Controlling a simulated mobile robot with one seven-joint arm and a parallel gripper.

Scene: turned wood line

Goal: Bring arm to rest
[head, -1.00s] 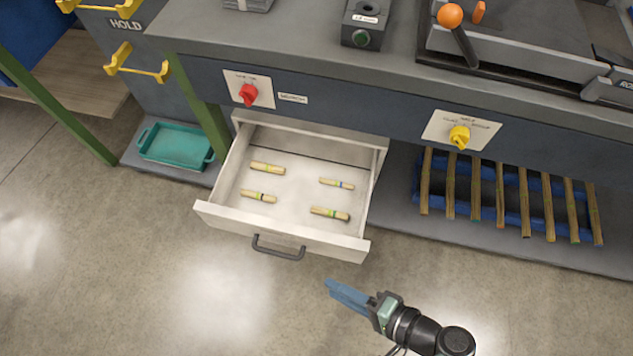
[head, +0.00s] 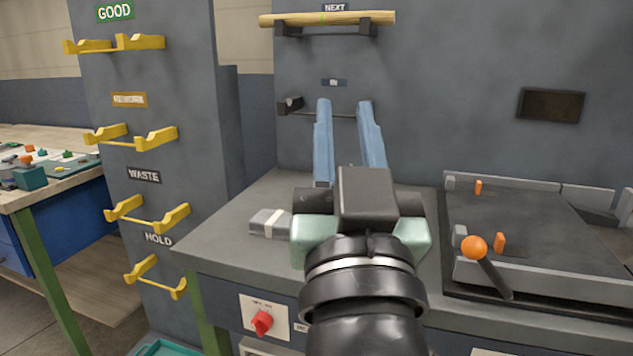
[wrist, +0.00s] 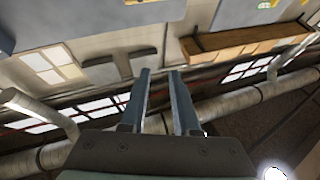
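My gripper (head: 344,112) is raised in front of the machine's upright grey panel, above the bench top, in the head view. Its two blue fingers point up and stand apart with nothing between them. In the wrist view the fingers (wrist: 158,82) are also apart and empty, with upper walls, windows and pipes behind them. My arm hides part of the bench top and its front.
A wooden piece (head: 340,18) lies on the NEXT rack above my gripper. Empty yellow holders (head: 130,137) line the post at left. A fixture with an orange-knobbed lever (head: 474,247) is at right. A grey block (head: 268,223) sits on the bench (head: 225,235).

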